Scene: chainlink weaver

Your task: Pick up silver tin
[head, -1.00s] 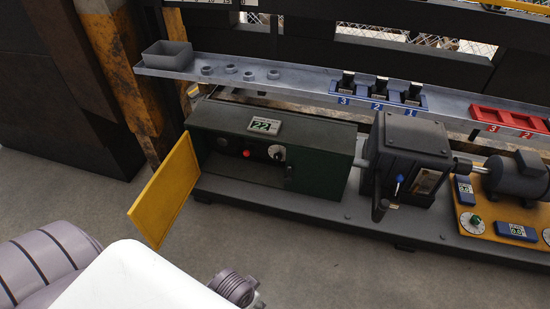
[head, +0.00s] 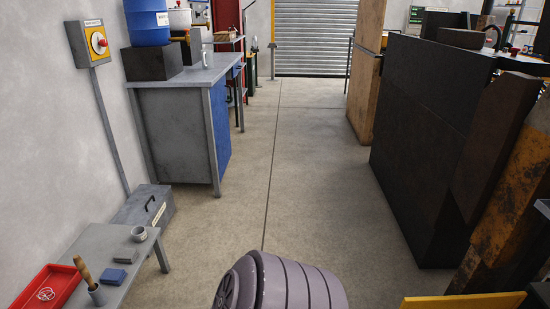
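A small round silver-grey tin (head: 139,234) stands on a low grey table (head: 150,262) at the lower left of the head view. It looks like the silver tin, with a lighter ring or opening on top. Neither of my grippers shows in the head view. Only a grey part of my own arm shows at the bottom middle.
A grey toolbox (head: 146,207) stands behind. A workbench (head: 182,125) is farther back. The floor aisle is clear; dark panels (head: 425,140) line the right.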

